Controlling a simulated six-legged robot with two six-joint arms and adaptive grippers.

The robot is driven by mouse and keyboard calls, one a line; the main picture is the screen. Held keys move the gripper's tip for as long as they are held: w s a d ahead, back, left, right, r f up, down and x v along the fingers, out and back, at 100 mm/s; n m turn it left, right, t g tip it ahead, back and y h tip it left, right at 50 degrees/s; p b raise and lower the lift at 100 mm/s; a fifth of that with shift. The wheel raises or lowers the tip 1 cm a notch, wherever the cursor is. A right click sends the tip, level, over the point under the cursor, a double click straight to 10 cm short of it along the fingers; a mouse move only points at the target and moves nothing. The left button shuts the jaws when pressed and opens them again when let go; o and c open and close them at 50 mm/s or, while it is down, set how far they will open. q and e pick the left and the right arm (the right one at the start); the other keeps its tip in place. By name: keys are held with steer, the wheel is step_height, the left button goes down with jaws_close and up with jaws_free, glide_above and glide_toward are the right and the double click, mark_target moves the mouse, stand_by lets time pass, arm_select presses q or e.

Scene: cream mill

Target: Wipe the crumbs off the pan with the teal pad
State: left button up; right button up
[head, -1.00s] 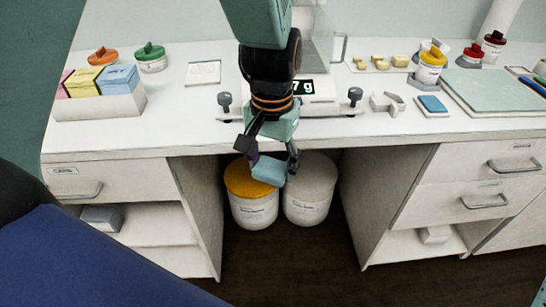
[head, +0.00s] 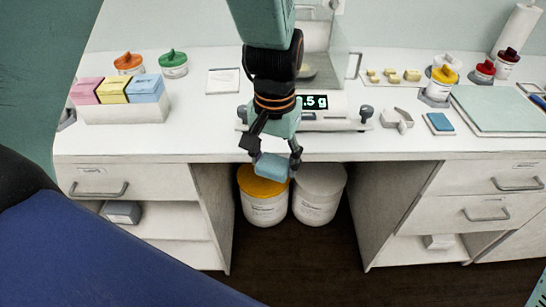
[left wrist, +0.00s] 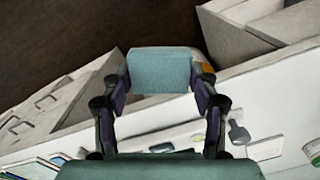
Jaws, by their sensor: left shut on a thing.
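My left gripper (head: 272,158) is shut on the teal pad (head: 271,167), a pale blue-teal block. It holds the pad in the air by the counter's front edge, above the two tubs. In the left wrist view the pad (left wrist: 160,70) sits between both fingers. The balance (head: 325,112) stands on the counter behind the gripper, its lit display ending in ".5 g". Its pan (head: 308,72) shows partly inside the clear shield, half hidden by my left arm. I cannot make out crumbs on it. My right gripper is not in view.
A yellow-lidded tub (head: 263,205) and a white tub (head: 318,197) stand under the counter. A sponge box (head: 125,110) is at the left. A white clip-like piece (head: 397,119), a small blue pad (head: 440,123) and a pale green mat (head: 505,112) are at the right.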

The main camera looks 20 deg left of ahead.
arm_select(q)
steer(key=w+a+r+n+p, duration=0.4)
steer(key=a+r+n+p, duration=0.1)
steer(key=r+n+p, duration=0.2)
steer(key=w+a+r+n+p, duration=0.4)
steer(key=r+n+p, duration=0.3)
steer(key=r+p, duration=0.3)
steer(key=shift+w+a+r, duration=0.35)
steer(key=shift+w+r, duration=0.15)
steer(key=shift+r, duration=0.45)
